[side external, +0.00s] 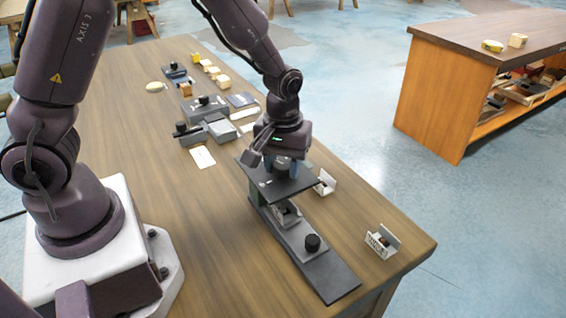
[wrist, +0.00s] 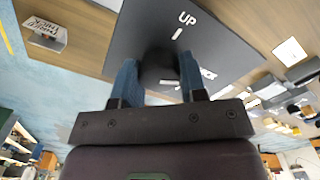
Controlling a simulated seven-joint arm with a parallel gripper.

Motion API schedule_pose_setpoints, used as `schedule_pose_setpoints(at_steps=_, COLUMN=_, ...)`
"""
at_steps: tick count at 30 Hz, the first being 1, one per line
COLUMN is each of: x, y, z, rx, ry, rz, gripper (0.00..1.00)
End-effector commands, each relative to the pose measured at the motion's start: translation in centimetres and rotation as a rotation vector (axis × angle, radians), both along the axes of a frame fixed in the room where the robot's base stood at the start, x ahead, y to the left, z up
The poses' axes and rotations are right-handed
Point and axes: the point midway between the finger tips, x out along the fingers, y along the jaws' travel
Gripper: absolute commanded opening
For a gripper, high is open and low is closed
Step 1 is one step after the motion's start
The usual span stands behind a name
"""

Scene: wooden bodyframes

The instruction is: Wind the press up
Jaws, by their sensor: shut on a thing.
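The press (side external: 330,277) stands near the front of the table, with a long dark base and a dark square top plate (side external: 257,178). In the wrist view the top plate (wrist: 225,35) carries the white word "UP", a short white mark and other lettering partly hidden by a finger. My gripper (side external: 281,172) points down over the top plate. In the wrist view its two blue fingers (wrist: 160,78) are shut around a dark round knob (wrist: 157,62) on the plate. A second black knob (side external: 312,242) sits lower on the base, and a small grey block lies under the plate.
Small white sign holders stand beside the press (side external: 325,183) and near the table corner (side external: 381,242). Grey fixtures (side external: 208,107), pale cards (side external: 202,157) and wooden blocks lie farther back. The table (side external: 215,240) left of the press is clear. A separate workbench (side external: 450,95) stands right.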

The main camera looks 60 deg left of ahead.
Motion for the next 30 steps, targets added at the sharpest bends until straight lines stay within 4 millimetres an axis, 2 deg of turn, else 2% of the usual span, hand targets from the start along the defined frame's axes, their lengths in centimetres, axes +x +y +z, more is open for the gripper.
schedule_pose_setpoints(at_steps=30, x=-0.02, y=-0.01, z=0.11, rx=-0.001, ry=0.0, rz=0.931, gripper=0.15)
